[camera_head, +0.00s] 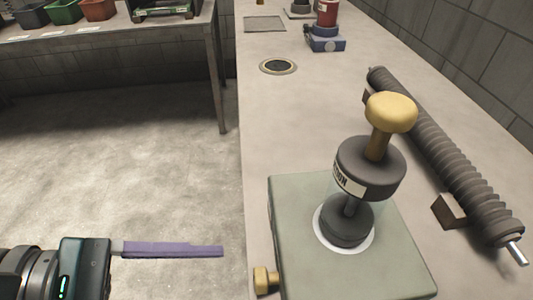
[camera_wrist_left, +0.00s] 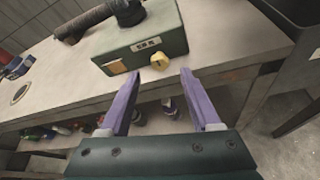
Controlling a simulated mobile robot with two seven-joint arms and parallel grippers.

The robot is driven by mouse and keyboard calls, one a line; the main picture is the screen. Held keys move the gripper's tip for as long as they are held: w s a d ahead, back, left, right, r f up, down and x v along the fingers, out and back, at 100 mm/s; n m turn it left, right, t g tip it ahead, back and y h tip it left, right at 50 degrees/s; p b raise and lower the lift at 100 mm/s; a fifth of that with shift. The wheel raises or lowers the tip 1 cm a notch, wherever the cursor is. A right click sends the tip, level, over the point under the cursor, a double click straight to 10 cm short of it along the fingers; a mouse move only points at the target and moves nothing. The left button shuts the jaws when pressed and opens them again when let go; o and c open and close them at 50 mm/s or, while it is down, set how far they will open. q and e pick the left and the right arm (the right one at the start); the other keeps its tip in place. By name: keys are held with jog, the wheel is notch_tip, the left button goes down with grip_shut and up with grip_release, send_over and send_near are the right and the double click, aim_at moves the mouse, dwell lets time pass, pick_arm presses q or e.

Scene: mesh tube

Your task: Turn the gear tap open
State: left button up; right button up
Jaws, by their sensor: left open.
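A small brass knob (camera_head: 265,280), which looks like the tap, sticks out from the side of a grey-green box (camera_head: 290,195) on the bench. In the left wrist view the knob lies just beyond the gap between my purple fingers (camera_wrist_left: 158,72). My right gripper is not in view.
A dark weighted post with a yellow knob (camera_head: 391,112) stands on the box. A ribbed grey tube (camera_head: 440,150) lies to its right. A round bench fitting (camera_head: 278,66) and a red-and-blue device (camera_head: 326,35) are farther back. Open floor lies left of the bench.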

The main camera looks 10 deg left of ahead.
aim_at(266, 279)
pick_arm(q)
jog(key=x, duration=0.5)
jog(key=shift+c, duration=0.3)
grip_shut()
